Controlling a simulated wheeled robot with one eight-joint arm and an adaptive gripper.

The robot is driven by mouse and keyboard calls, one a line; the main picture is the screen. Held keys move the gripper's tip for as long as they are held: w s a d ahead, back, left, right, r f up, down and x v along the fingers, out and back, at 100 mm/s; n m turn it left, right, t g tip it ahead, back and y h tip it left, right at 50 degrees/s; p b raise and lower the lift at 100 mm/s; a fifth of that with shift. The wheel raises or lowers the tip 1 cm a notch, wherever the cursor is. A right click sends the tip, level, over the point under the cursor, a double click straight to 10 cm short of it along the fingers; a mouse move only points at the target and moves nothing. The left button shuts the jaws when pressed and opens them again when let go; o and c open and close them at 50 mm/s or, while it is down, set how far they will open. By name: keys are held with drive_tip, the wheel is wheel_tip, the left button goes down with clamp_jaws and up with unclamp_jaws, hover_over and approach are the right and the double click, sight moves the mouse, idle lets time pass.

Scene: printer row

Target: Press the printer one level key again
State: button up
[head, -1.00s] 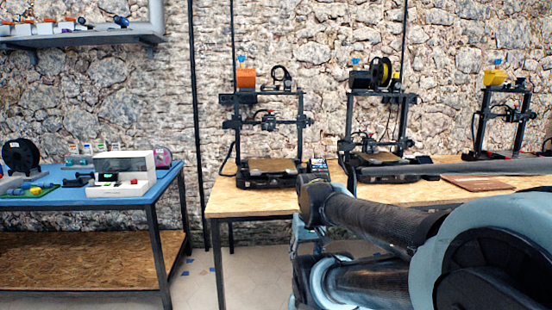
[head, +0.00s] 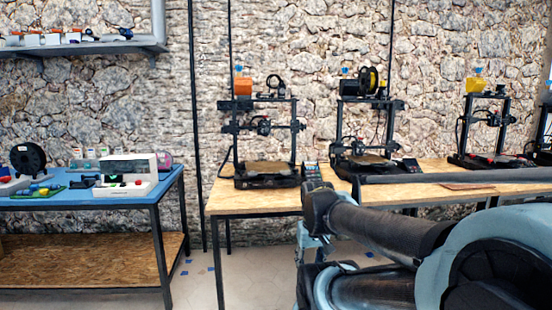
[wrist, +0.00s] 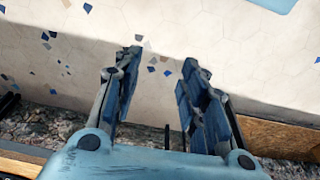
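Three black-framed printers stand in a row on wooden benches. The left printer (head: 265,140) has an orange block on top and a small keypad panel (head: 310,173) at its right foot. The middle printer (head: 365,130) carries a yellow-and-black spool; the right printer (head: 487,130) has a yellow block. Which is printer one I cannot read, and single keys are too small to make out. My gripper (wrist: 163,58) is open and empty in the wrist view, its fingers apart over the tiled floor. In the head view my arm covers the bench front right of the left printer.
A blue-topped table (head: 120,198) at left holds a white device (head: 126,175), a black spool (head: 27,158) and small items. A shelf (head: 85,45) hangs above it. A stone wall stands behind. Tiled floor (head: 240,275) is open between the table and the bench.

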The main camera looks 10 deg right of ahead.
clamp_jaws()
idle(1.1)
